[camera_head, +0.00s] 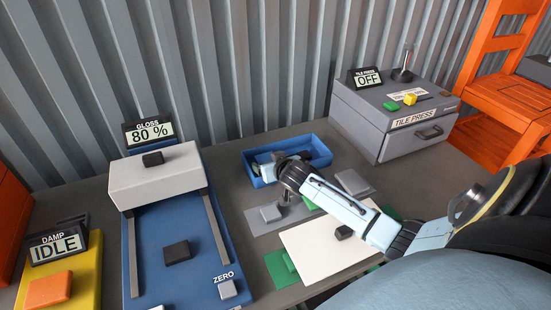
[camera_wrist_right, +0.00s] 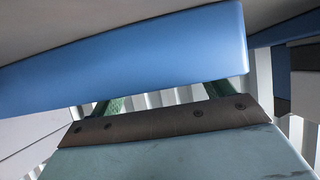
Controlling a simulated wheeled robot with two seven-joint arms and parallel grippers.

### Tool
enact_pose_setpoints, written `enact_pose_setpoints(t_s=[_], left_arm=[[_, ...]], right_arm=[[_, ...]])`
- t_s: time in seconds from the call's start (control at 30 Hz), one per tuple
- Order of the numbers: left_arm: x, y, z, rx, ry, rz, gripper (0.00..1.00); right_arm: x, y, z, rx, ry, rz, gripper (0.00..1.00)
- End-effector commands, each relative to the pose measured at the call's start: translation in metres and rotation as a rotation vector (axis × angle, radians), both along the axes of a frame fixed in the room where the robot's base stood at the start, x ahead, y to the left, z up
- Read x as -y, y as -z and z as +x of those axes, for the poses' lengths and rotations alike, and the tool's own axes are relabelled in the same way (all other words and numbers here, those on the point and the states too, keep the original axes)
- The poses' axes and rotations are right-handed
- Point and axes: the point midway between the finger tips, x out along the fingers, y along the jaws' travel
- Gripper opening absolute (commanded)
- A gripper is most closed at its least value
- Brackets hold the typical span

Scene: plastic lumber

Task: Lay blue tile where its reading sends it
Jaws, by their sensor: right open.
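My right gripper (camera_head: 284,178) is open at the front edge of the blue tray (camera_head: 322,152), its fingertips largely hidden by my own wrist. I cannot make out a separate blue tile in the head view. A wide blue surface (camera_wrist_right: 130,60) fills the upper part of the right wrist view; I cannot tell whether it is the tray or a tile. The gloss meter display (camera_head: 149,131) reads 80 %. The damp meter display (camera_head: 57,246) reads IDLE. The tile press (camera_head: 400,120) has a display reading OFF. My left gripper is not in view.
Orange chair (camera_head: 505,90) at right.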

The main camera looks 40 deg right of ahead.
Motion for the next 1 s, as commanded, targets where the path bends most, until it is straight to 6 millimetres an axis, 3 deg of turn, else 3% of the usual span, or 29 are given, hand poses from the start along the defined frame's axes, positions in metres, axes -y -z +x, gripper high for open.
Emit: enact_pose_setpoints(t_s=[0.17, 0.63, 1.0], left_arm=[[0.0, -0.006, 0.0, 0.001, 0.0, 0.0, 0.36], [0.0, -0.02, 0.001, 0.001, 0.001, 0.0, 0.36], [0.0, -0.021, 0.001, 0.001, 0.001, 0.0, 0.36]], right_arm=[[-0.005, -0.01, -0.016, 0.0, -0.001, 0.0, 0.8], [-0.027, -0.049, -0.086, -0.001, 0.0, 0.002, 0.8], [-0.031, -0.058, -0.1, 0.001, 0.0, 0.0, 0.8]])
